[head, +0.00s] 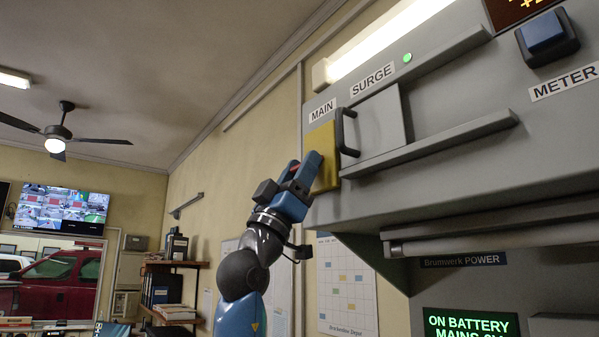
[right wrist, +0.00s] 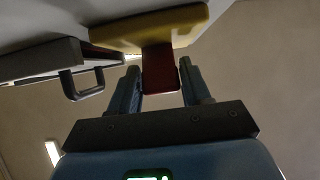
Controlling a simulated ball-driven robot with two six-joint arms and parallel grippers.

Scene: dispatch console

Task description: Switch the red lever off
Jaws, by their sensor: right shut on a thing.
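The red lever (right wrist: 159,80) hangs from a yellow plate (right wrist: 150,30) in the right wrist view. In the head view the yellow plate (head: 324,154) is under the MAIN label, and only a little red of the lever (head: 295,167) shows between the fingers. My right gripper (head: 302,172) is at the plate, shut on the red lever. In the right wrist view its two fingers (right wrist: 160,88) stand on either side of the lever. My left gripper is not in view.
A grey sliding cover (head: 378,122) with a dark handle (head: 346,132) sits right of the yellow plate, between two rails. A blue button (head: 546,32) is at upper right. A green-lettered screen (head: 470,324) reads ON BATTERY. A wall shelf (head: 172,264) stands lower left.

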